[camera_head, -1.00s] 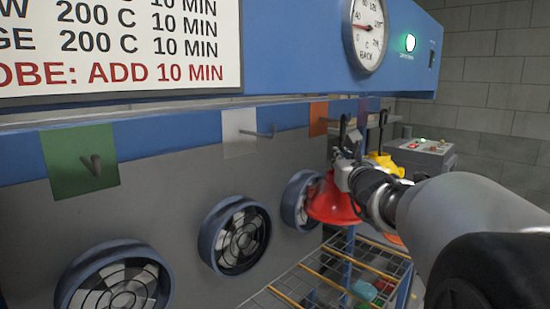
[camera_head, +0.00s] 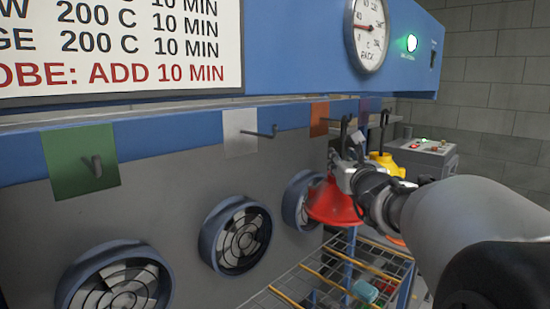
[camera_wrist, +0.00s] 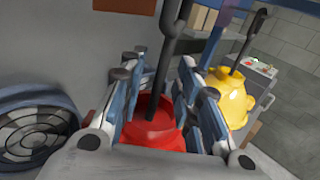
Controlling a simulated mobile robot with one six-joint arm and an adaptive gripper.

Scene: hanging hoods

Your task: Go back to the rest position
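A red hood (camera_head: 335,203) hangs below the orange patch (camera_head: 318,119) on the blue rail, with its black hooked stem (camera_head: 345,130) upright. The hook's contact with the rail is hard to make out. My gripper (camera_head: 348,176) is beside the upper part of the hood. In the wrist view my gripper (camera_wrist: 160,85) is open, its fingers standing apart on either side of the red hood's neck (camera_wrist: 152,135) and dark stem. I cannot tell whether a finger touches the hood.
A yellow hood (camera_head: 384,165) hangs just beyond the red one. Green (camera_head: 70,175) and white (camera_head: 238,145) patches have empty hooks. Round fans (camera_head: 238,240) line the wall. A wire rack (camera_head: 325,275) lies below, and a grey control box (camera_head: 425,157) stands behind.

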